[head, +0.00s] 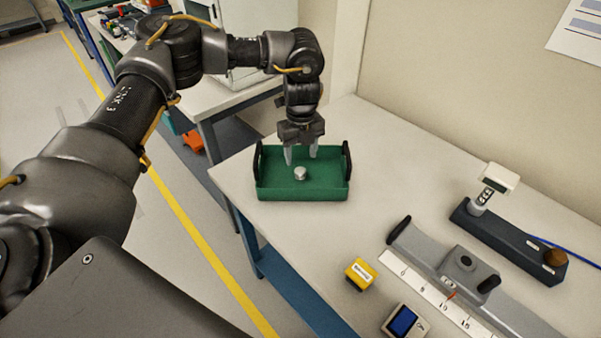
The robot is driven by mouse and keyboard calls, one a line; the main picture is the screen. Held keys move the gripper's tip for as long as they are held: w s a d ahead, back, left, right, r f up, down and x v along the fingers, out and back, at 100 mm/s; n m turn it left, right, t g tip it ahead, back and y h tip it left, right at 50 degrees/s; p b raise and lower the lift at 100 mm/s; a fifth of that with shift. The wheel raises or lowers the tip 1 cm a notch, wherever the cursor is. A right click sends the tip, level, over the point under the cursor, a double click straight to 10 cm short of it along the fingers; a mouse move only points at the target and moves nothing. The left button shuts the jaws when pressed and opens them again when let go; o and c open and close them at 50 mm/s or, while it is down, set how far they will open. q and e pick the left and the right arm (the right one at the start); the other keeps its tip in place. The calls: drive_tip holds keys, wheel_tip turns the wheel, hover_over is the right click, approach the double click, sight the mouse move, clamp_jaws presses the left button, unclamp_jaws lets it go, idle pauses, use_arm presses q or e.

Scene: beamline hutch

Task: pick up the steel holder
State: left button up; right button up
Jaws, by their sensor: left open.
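The steel holder (300,173) is a small, round, silvery piece. It sits inside the green tray (301,193), which has black handles at its left and right ends. My left gripper (300,154) points down over the tray, its two pale fingers apart and nothing between them. In the picture the fingertips show just above and behind the holder; I cannot tell their exact height over it. My right gripper is not in view.
On the pale table (370,180), right of the tray, are a yellow box (360,274), a small device with a blue screen (404,321), a grey rail with a scale (440,262) and a dark instrument (508,240). A wall stands behind.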

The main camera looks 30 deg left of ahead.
sight(300, 170)
use_arm(q)
drive_tip(key=shift+s+f+p, duration=0.15)
drive_tip(key=shift+f+p, duration=0.2)
drive_tip(key=shift+f, duration=1)
drive_tip(key=shift+s+f+p, duration=0.1)
drive_tip(key=shift+f+p, duration=0.2)
drive_tip(key=shift+f, duration=1)
drive_tip(key=c, duration=1.1)
